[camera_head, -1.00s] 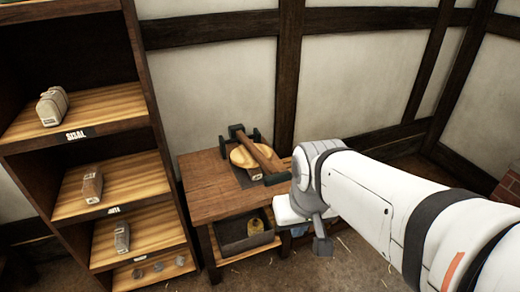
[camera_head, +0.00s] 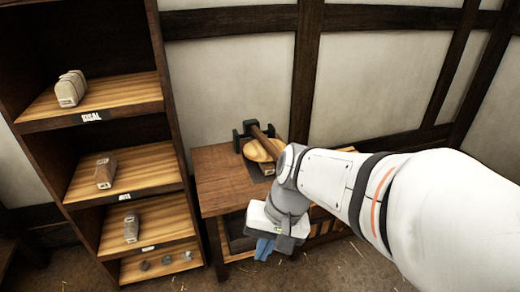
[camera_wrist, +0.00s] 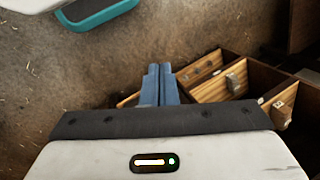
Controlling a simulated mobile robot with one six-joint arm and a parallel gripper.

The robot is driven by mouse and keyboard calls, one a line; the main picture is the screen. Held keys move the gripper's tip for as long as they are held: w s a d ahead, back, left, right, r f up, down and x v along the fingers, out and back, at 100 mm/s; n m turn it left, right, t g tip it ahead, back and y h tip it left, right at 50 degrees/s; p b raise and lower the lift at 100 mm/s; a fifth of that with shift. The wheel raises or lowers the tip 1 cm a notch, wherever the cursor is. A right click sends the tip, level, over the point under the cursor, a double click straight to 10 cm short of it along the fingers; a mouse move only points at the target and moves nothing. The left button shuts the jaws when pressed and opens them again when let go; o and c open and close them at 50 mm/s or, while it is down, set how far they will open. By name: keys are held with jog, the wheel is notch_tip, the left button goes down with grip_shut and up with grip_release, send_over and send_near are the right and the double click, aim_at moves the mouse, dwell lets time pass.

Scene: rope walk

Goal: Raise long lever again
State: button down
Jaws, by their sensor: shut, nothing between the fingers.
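The long lever (camera_head: 264,138) is a brown wooden bar on a dark bracket (camera_head: 242,134) at the back of a small wooden table (camera_head: 222,178). It slants down to the right, over a round tan piece (camera_head: 256,151). Its near end is hidden behind my arm, so I cannot tell its full angle. My gripper (camera_head: 264,248) is in front of the table, below its top and apart from the visible part of the lever. Its blue fingers show together and empty in the wrist view (camera_wrist: 159,72), pointing at the floor and shelves.
A tall shelf unit (camera_head: 172,110) stands left of the table, with wrapped bundles (camera_head: 71,88) and small grey lumps on its boards. A dark tray (camera_head: 240,238) on the table's lower shelf is mostly hidden. A timbered wall (camera_head: 225,75) closes off the back.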

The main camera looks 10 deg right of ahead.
jog(key=w+a+f+m+t+y+b, duration=0.2)
jog(key=w+a+f+m+y+b, duration=0.5)
jog(key=w+f+m+y+b, duration=0.55)
jog(key=w+d+f+m+t+b, duration=0.45)
jog(key=w+d+t+b, duration=0.2)
jog(key=t+b, duration=0.3)
jog(key=w+d+f+m+t+h+b, duration=0.1)
jog(key=d+f+m+t+h+b, duration=0.2)
jog(key=d, duration=0.4)
jog(key=w+d+f+m+t+h+b, duration=0.1)
jog(key=d+f+m+t+h+b, duration=0.2)
jog(key=d+m+t+h, duration=0.3)
jog(key=w+d+f+m+t+h+b, duration=0.1)
jog(key=d+f+m+t+h+b, duration=0.3)
jog(key=d, duration=0.5)
jog(key=shift+w+d+m+h, duration=0.15)
jog(key=shift+w+m+h, duration=0.25)
jog(key=shift+m+h, duration=0.65)
